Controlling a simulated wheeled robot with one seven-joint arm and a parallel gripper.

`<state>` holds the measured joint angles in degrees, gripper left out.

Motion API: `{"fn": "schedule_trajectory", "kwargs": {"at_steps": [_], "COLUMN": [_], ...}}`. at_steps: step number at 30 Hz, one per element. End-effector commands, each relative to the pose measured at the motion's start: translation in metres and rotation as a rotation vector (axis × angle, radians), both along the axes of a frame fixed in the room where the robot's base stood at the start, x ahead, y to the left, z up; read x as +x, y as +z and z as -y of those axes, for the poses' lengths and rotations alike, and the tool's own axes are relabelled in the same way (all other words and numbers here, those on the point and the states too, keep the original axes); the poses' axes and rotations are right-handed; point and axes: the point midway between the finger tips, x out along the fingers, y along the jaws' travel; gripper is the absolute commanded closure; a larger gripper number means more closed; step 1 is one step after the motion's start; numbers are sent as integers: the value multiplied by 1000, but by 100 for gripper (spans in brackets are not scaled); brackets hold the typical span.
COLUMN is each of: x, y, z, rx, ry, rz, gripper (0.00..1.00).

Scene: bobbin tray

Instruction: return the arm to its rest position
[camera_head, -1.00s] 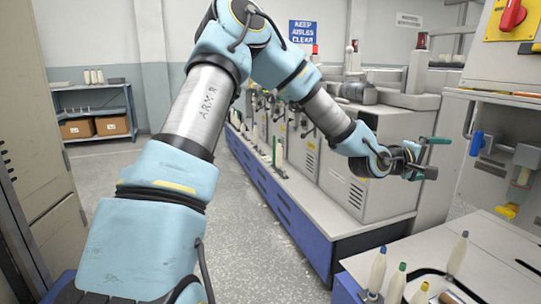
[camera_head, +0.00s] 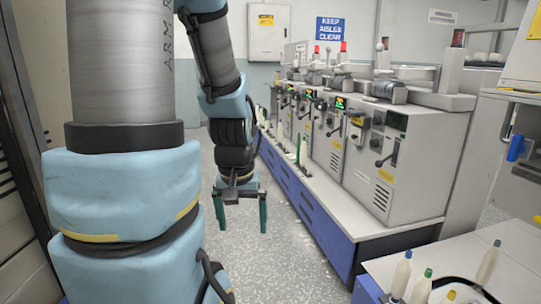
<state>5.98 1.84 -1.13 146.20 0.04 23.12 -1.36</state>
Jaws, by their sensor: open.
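My gripper (camera_head: 241,212) hangs from my folded arm, left of the middle of the picture. It points down with its two green fingers spread apart. Nothing is between the fingers, and the grey floor shows behind them. My upper arm fills the left side of the view.
A row of grey machines (camera_head: 385,165) on a blue base (camera_head: 310,205) runs along the right of the aisle. The speckled floor (camera_head: 268,265) between is clear.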

Motion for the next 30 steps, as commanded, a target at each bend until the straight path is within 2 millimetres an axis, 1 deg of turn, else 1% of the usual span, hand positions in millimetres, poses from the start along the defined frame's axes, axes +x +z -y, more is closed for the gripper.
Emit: {"fn": "schedule_trajectory", "kwargs": {"at_steps": [1,3,8,15,18,22,30], "x": [-12,-8,-7,-7,-7,-7,-7], "y": [8,28,61,120,137,145,143], "z": [-9,-6,-5,-5,-5,-5,-5], "rx": [2,2,2,2,2,2,2], "ry": [7,2,2,2,2,1,1], "rz": [-22,-18,-17,-16,-16,-16,-15], "gripper": [0,0,0,0,0,0,0]}}
